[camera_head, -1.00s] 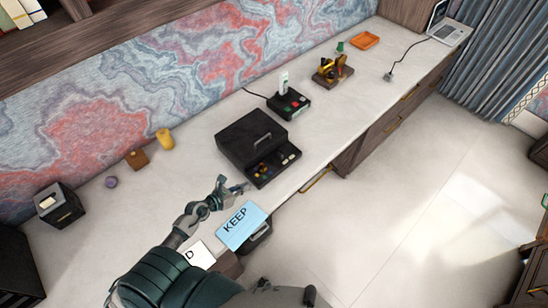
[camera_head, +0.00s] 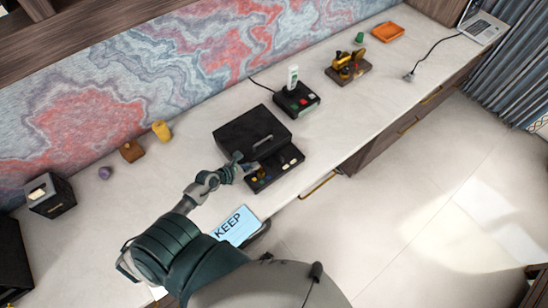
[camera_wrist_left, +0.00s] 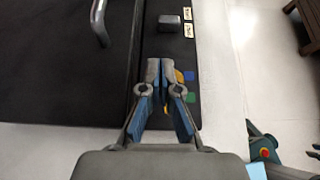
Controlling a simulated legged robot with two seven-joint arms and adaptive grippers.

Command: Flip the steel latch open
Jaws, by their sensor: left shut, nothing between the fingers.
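A black box (camera_head: 250,130) with a steel bar handle (camera_head: 263,142) on its lid stands on the desk. A low black panel (camera_head: 275,172) along its front carries small coloured parts. My left gripper (camera_head: 255,168) is shut and empty over the left end of this panel. A yellow part is half hidden behind the fingers. A grey block (camera_wrist_left: 168,23) with two pale labels is farther along the panel. I cannot tell which part is the latch.
A blue KEEP card (camera_head: 236,226) lies near the desk's front edge. A black button unit (camera_head: 297,100) and a brass device on a brown base (camera_head: 348,70) stand to the right.

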